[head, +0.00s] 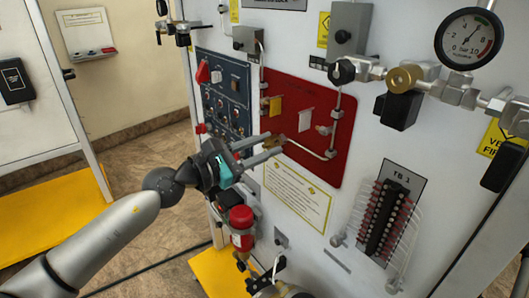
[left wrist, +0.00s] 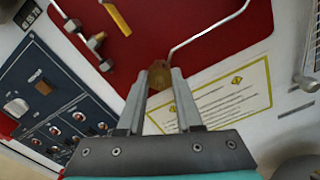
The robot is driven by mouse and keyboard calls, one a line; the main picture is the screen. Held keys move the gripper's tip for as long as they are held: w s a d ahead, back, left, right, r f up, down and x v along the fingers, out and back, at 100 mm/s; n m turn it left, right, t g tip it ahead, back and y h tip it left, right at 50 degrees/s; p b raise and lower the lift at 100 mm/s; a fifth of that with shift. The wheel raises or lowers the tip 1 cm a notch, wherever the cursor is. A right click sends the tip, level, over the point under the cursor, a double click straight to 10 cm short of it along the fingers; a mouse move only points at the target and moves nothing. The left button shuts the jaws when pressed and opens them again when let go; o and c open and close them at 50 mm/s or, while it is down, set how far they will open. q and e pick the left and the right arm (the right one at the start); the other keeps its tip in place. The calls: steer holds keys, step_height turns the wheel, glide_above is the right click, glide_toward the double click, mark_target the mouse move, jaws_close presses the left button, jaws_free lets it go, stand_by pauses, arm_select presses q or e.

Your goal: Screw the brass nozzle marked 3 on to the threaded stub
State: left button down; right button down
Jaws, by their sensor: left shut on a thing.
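A small brass nozzle (head: 274,141) is held between the fingertips of my left gripper (head: 268,149), in front of the lower left part of the red panel (head: 318,98). In the left wrist view the nozzle (left wrist: 160,78) sits between the two shut fingers (left wrist: 160,88), with its hexagonal body showing. A thin metal tube (head: 310,150) on the panel runs to the nozzle's place; in the left wrist view the tube (left wrist: 205,32) ends close beside it. The threaded stub cannot be made out, and whether the nozzle touches it cannot be told. My right gripper is not in view.
A blue switch panel (head: 226,97) lies left of the red panel. A yellow-edged notice (head: 297,193) is below the nozzle. A gauge (head: 468,39) and valves project at the upper right. A terminal block (head: 388,217) with wires is at the lower right.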

arm_select(q)
steer(key=shift+f+m+b, duration=0.15)
steer(key=shift+m+b, duration=0.65)
steer(key=shift+m, duration=0.2)
steer(key=shift+a+m+b, duration=0.1)
steer(key=shift+m+b, duration=0.2)
steer(key=shift+m, duration=0.2)
steer(key=shift+w, duration=0.1)
steer(key=shift+a, duration=0.1)
